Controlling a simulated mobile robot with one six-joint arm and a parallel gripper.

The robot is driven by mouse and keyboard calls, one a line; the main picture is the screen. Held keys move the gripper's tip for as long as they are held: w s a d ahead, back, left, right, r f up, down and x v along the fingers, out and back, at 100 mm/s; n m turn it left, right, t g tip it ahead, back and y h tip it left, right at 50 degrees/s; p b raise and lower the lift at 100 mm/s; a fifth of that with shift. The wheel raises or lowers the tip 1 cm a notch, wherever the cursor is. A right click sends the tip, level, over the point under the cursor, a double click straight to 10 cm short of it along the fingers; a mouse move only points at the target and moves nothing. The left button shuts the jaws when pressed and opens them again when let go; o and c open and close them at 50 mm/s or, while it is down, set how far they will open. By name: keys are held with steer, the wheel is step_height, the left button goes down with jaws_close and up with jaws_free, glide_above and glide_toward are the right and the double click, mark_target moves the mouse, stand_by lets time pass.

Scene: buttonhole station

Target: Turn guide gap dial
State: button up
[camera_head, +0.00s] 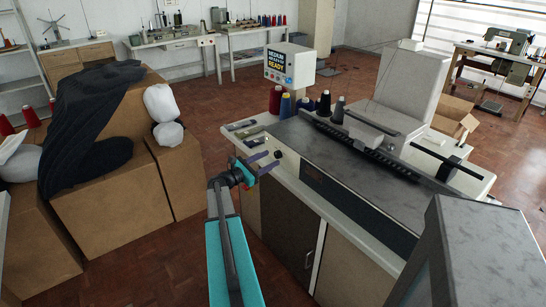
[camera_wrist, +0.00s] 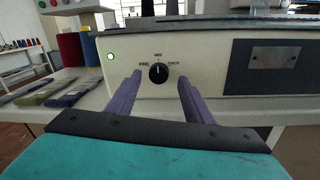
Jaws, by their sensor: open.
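The guide gap dial is a round black knob (camera_wrist: 158,73) on the pale front panel of the machine. Its white pointer line points straight up, toward the middle of three printed marks; the left mark looks like "FINE" and the right like "THICK". In the head view the dial (camera_head: 278,154) is a small dark spot just beyond the fingertips. My gripper (camera_wrist: 159,85) is open, with one purple finger on each side of the dial in the wrist view and nothing between them. My gripper also shows in the head view (camera_head: 264,160). I cannot tell whether the fingertips touch the panel.
Flat packets (camera_wrist: 65,92) lie on the bench at left. Thread cones (camera_head: 287,105) stand behind. Cardboard boxes (camera_head: 115,205) stand at left.

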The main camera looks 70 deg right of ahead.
mark_target(278, 155)
steer(key=shift+x, duration=1.35)
steer(key=shift+s, duration=0.1)
steer(key=c, duration=1)
